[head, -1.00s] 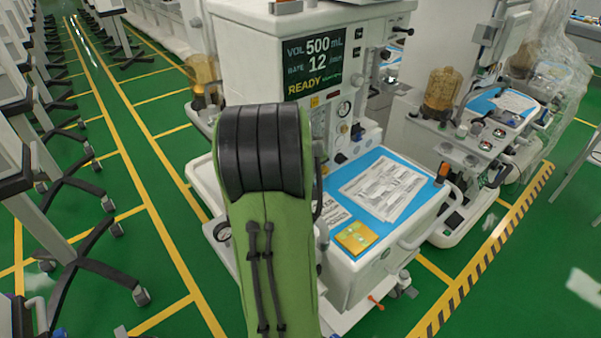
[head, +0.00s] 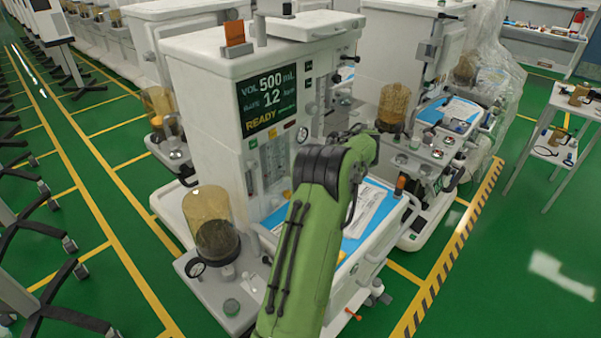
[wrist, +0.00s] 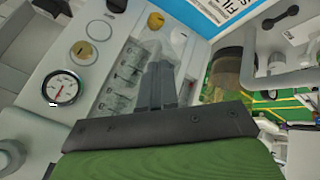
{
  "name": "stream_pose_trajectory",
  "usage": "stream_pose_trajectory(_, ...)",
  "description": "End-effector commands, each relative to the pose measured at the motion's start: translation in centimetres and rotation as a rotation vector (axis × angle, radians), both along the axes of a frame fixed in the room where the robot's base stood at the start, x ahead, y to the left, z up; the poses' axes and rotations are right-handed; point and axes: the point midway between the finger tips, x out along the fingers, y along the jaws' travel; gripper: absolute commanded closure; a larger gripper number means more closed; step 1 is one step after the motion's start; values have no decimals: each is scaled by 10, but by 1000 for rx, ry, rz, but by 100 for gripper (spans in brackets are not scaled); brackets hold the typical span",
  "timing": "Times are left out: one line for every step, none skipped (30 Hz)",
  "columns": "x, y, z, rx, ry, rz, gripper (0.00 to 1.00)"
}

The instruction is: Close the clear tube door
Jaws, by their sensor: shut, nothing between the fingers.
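My gripper (wrist: 161,70) shows in the wrist view with its two dark fingers together and nothing between them. The fingers are in front of the clear tube door (wrist: 127,76), and they hide part of it. The door is a see-through panel over the flow tubes on the machine's front. It also shows in the head view (head: 270,162), below the screen. I cannot tell how far the door stands open, or whether the fingers touch it. In the head view my green arm reaches towards the machine and my gripper is hidden.
A gauge (wrist: 62,88) and knobs (wrist: 98,30) sit beside the tubes. An amber canister (head: 215,222) stands on the machine's left side. A blue mat (head: 350,246) with papers lies on the work shelf.

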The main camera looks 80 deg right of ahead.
Motion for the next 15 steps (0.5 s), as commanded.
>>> stream_pose_trajectory(-2,-8,8,1,0,43,100)
stream_pose_trajectory(-1,-11,8,1,-1,73,100)
stream_pose_trajectory(1,-15,9,2,-1,73,100)
stream_pose_trajectory(2,-18,9,2,-2,71,100)
stream_pose_trajectory(3,-22,9,2,-2,69,100)
stream_pose_trajectory(4,-27,9,2,-1,68,100)
stream_pose_trajectory(5,-31,9,1,-2,67,100)
stream_pose_trajectory(6,-34,8,2,-2,69,100)
stream_pose_trajectory(7,-38,8,1,-2,67,100)
stream_pose_trajectory(8,-41,8,0,-2,67,100)
stream_pose_trajectory(9,-44,7,0,-2,67,100)
stream_pose_trajectory(11,-48,7,0,-2,66,100)
stream_pose_trajectory(12,-51,7,0,-2,65,100)
stream_pose_trajectory(13,-53,6,0,-3,65,100)
stream_pose_trajectory(14,-56,6,0,-3,65,100)
